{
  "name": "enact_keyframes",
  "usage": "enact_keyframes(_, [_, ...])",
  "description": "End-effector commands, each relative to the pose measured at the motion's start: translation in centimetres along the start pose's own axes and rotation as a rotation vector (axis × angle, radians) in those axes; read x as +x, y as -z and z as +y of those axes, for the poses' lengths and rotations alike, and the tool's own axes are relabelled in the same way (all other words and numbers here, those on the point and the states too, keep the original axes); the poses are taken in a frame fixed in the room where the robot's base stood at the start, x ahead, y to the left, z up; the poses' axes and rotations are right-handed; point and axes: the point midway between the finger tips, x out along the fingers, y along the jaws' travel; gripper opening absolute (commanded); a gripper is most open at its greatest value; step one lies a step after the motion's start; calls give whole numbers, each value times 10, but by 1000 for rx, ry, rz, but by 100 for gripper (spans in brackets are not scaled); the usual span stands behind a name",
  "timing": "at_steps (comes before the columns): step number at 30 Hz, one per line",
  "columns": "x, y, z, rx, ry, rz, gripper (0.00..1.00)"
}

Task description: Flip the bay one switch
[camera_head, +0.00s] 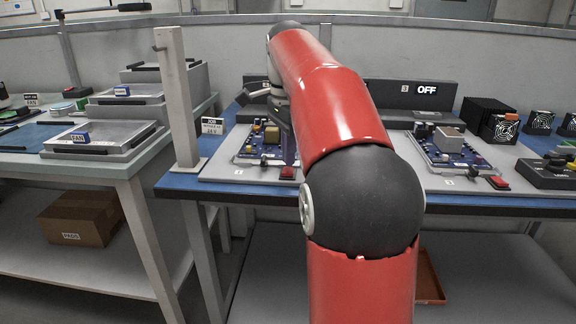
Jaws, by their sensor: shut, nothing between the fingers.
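Two grey bay plates stand on the blue-topped bench. The left plate (219,170) holds a blue circuit board (247,151) and a red switch (288,173) at its front. The right plate (435,184) holds another blue board (458,152) and a red switch (498,182). The bay numbers are too small or hidden, so I cannot tell which is bay one. My gripper (289,158) points down, shut and empty, just above or behind the left red switch; contact is unclear. My red arm hides the middle of the bench and part of the left display.
A display box reading OFF (411,95) stands behind the right plate. A pale post (176,95) rises at the bench's left. Black fans (499,129) and a dark control box (548,172) are at right. A side table (97,168) with stepped trays stands left.

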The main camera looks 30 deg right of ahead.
Motion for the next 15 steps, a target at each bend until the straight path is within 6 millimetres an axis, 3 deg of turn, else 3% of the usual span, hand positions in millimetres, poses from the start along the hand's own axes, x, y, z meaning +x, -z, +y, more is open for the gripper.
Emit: enact_keyframes(15, [-43, 0, 0, 0, 1, 0, 0])
